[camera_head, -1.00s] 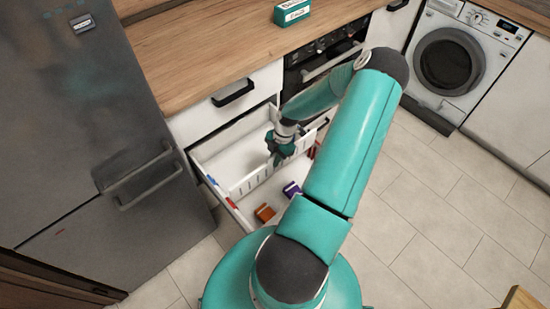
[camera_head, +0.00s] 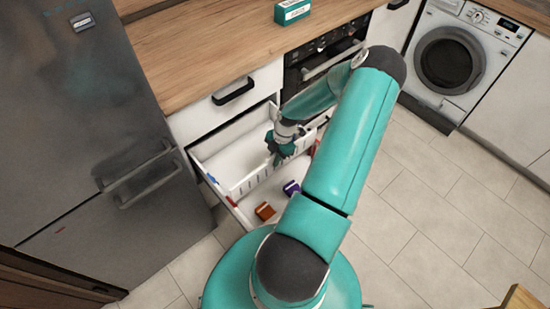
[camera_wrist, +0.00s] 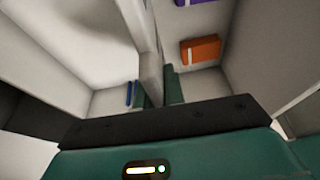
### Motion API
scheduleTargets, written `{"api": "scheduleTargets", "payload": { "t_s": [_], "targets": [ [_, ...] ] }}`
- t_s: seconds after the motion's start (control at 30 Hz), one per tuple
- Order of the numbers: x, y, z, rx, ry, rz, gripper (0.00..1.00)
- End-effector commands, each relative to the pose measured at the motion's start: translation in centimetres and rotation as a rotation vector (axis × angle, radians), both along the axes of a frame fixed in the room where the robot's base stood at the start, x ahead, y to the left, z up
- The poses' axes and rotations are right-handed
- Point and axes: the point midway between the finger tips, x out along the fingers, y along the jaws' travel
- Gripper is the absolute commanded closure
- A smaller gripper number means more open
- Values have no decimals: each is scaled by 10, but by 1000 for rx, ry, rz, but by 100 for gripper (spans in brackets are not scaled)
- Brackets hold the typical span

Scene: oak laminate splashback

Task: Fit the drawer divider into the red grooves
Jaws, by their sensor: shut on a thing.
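The drawer divider (camera_head: 252,180) is a white slotted panel standing upright across the open white drawer. My gripper (camera_head: 276,156) is shut on it from above, near its middle. In the wrist view the divider (camera_wrist: 148,35) runs between the two green fingers (camera_wrist: 157,88). A red groove (camera_head: 231,201) shows on the drawer's left wall, close to the divider's left end. Another red groove (camera_head: 313,149) shows at the right wall, partly hidden by my arm. Blue grooves (camera_head: 212,179) sit farther back on the left wall. I cannot tell whether the divider's ends are in the grooves.
An orange box (camera_head: 265,211) and a purple box (camera_head: 291,188) lie in the drawer's front part. The drawer's back part is empty. A grey fridge (camera_head: 90,130) stands close at left. A wooden counter (camera_head: 200,55) with a green box (camera_head: 292,11) is behind.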

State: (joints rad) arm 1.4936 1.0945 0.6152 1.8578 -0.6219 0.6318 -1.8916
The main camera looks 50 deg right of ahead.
Motion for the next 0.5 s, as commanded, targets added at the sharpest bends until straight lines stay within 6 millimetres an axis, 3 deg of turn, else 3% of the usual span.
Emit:
{"api": "scheduleTargets", "payload": {
  "t_s": [0.5],
  "targets": [
    [0,0,-8,0,0,0,100]
  ]
}}
